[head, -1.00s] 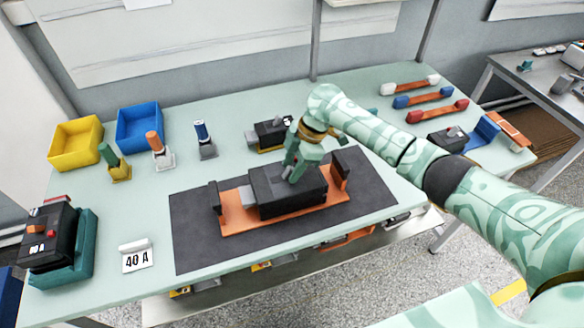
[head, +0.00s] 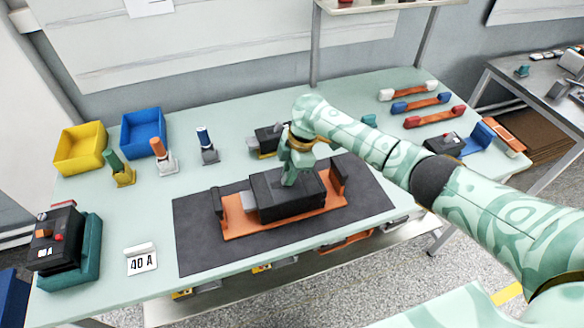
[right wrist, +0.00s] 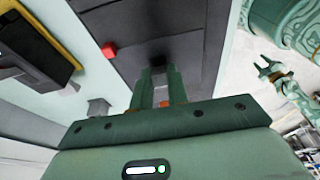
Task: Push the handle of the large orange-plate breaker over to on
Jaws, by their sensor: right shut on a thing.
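The large breaker (head: 289,205) has a black body on an orange plate (head: 240,226) with dark upright end posts, and lies on the dark mat. My right gripper (head: 290,180) points down onto the top of its body. In the right wrist view my right gripper's two green fingers (right wrist: 156,88) are shut on the dark handle (right wrist: 157,72), which they mostly cover. The handle's exact tilt is hard to tell. My left gripper is outside the head view; it shows small in the right wrist view (right wrist: 263,66), with its fingers apart and nothing between them.
A smaller yellow-plate breaker (head: 268,138) stands just behind the mat (head: 190,245). Yellow (head: 80,148) and blue (head: 143,132) bins and several coloured-handled tools are at the back left. A 40 A sign (head: 141,260) stands at the front left. The mat's right end is clear.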

